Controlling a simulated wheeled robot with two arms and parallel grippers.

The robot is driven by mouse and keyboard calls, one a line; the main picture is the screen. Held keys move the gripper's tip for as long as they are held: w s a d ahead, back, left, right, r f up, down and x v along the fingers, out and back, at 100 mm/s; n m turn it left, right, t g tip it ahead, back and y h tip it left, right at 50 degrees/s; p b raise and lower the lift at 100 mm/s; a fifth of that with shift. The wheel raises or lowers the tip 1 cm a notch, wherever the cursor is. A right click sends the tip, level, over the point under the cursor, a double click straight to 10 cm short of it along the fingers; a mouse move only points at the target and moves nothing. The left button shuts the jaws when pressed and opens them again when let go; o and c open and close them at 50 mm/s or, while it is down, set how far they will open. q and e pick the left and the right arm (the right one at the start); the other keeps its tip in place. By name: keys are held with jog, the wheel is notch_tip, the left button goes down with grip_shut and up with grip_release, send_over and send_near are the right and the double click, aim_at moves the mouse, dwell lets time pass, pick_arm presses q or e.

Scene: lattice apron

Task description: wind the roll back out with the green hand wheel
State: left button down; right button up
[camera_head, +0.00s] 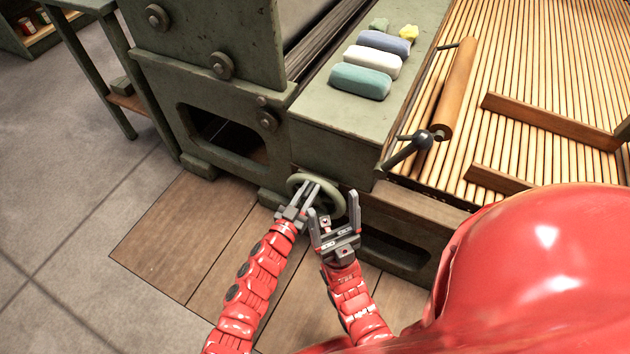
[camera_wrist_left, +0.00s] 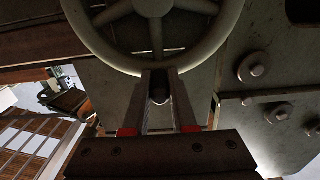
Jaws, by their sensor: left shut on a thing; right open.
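The green hand wheel (camera_head: 349,206) is on the front of the green machine frame, low down. Its rim and spokes show in the left wrist view (camera_wrist_left: 205,50). My left gripper (camera_head: 306,190) is at the wheel's left part. In the left wrist view its fingers (camera_wrist_left: 160,92) are closed around a dark round-ended piece just below the rim, which looks like the wheel's handle. My right gripper (camera_head: 327,220) is open and empty, just in front of the wheel's lower right part. A dark roll (camera_head: 318,45) lies partly hidden behind the machine's upright side plate.
Coloured blocks (camera_head: 360,80) lie on the green ledge above the wheel. A wooden roller (camera_head: 456,90) with dark handles rests on the slatted lattice apron (camera_head: 570,60) at right. A green stand (camera_head: 95,70) is at left. Wooden boards (camera_head: 185,225) cover the floor before the machine.

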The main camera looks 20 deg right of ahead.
aim_at(293, 180)
pick_arm(q)
jog(key=shift+w+a, duration=0.25)
jog(key=shift+w+a+f+p, duration=0.2)
jog(key=shift+w+a+p, duration=0.1)
jog(key=shift+w+a, duration=0.25)
jog(key=shift+w+a+f+p, duration=0.15)
jog(key=shift+w+a+p, duration=0.15)
jog(key=shift+w, duration=0.3)
jog(key=shift+a, duration=0.1)
jog(key=shift+f, duration=0.1)
jog(key=shift+w+a+f+b, duration=0.55)
jog(key=shift+w+a+f, duration=0.5)
jog(key=shift+w, duration=0.1)
jog(key=shift+f, duration=0.1)
